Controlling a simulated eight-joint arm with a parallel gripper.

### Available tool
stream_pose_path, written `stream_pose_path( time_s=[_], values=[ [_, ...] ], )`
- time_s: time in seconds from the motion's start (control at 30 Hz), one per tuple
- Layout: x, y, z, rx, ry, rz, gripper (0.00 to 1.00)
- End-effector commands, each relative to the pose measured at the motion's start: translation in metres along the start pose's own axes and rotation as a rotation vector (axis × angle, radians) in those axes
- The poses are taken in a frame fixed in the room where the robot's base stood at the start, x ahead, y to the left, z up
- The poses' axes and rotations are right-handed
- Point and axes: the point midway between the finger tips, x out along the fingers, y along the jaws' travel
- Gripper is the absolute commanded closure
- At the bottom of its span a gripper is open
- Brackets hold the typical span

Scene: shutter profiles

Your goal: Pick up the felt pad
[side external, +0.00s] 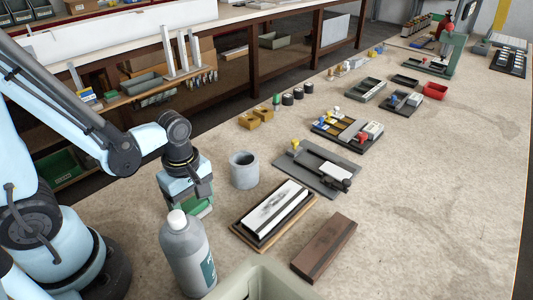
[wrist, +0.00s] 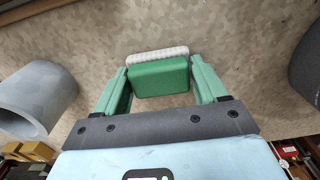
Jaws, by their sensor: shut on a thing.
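The felt pad (wrist: 160,76) is a green block with a white, textured layer along its far edge in the wrist view. My gripper (wrist: 160,84) has a green finger on either side of the pad and is shut on it. In the side external view my gripper (side external: 197,203) points down between the bottle and the grey cup. Green shows at its lower end there, but the bottle partly hides it, and I cannot tell the pad from the fingers or its height above the bench.
A grey bottle (side external: 187,255) stands close in front of my gripper. A grey cup (side external: 244,172) stands just to its right. A whetstone in a wooden tray (side external: 267,240), a brown block (side external: 324,247) and a pale bin (side external: 268,271) lie nearby. The right side of the bench is clear.

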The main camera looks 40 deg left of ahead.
Motion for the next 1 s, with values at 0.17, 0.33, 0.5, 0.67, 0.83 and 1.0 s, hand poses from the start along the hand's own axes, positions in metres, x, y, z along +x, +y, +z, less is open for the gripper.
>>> stream_pose_path(
  time_s=[0.17,0.33,0.5,0.67,0.83,1.0],
  values=[
    [-0.005,0.000,0.000,0.000,0.000,0.000,0.59],
    [-0.016,0.000,0.000,0.000,0.000,0.000,0.59],
    [-0.036,0.000,0.000,0.000,0.000,0.000,0.59],
    [-0.058,0.000,0.000,0.000,0.000,0.000,0.59],
    [-0.077,-0.001,0.000,0.000,0.000,0.000,0.59],
    [-0.091,0.000,0.000,0.000,0.000,0.000,0.59]
  ],
)
